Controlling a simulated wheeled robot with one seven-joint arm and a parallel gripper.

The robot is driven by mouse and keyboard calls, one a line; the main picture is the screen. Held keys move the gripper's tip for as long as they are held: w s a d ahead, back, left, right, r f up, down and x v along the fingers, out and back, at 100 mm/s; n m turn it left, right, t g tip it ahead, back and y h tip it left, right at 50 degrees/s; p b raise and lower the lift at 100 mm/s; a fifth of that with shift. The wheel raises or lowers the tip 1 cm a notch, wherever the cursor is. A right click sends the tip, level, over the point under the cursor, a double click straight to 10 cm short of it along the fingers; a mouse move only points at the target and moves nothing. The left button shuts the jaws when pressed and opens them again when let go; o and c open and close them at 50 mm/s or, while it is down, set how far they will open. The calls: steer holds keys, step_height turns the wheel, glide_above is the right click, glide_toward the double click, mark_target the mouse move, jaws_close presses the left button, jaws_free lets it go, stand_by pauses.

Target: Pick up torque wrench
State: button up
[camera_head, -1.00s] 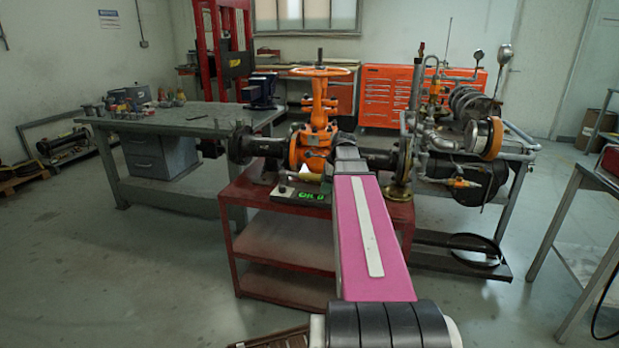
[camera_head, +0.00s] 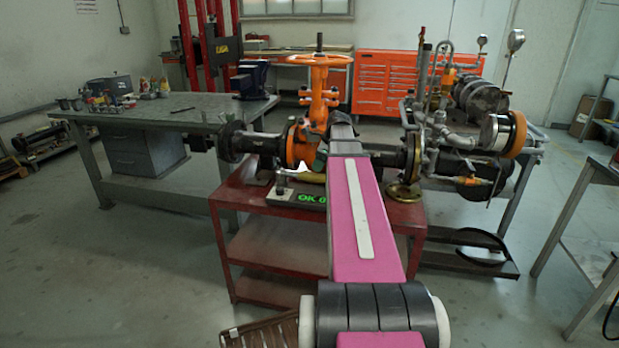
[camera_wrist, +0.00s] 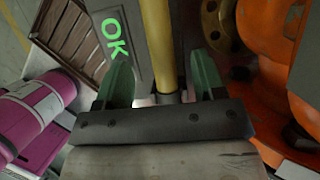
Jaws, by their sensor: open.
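A yellow rod-like handle (camera_wrist: 158,45), which looks like the torque wrench's, runs between my fingers in the wrist view. A small yellow part (camera_head: 313,177) also shows in the head view, on the red cart (camera_head: 268,208) below the orange valve. My gripper (camera_wrist: 161,62) is open, with one green finger on each side of the handle and gaps on both sides. How deep the handle sits between the fingers I cannot tell. The wrench's far end is out of the wrist view. In the head view my arm hides most of my gripper.
A dark box with a green "OK" (camera_wrist: 115,40) lies close left of the handle; it also shows on the cart (camera_head: 297,196). The orange valve (camera_wrist: 265,35) stands close on the right. A grey workbench (camera_head: 175,118) is left and a piping rig (camera_head: 470,135) right.

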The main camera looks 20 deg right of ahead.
mark_target(310, 178)
steer(key=x, duration=0.8)
steer(key=shift+w+a, duration=0.2)
steer(key=shift+a, duration=0.05)
jaws_close()
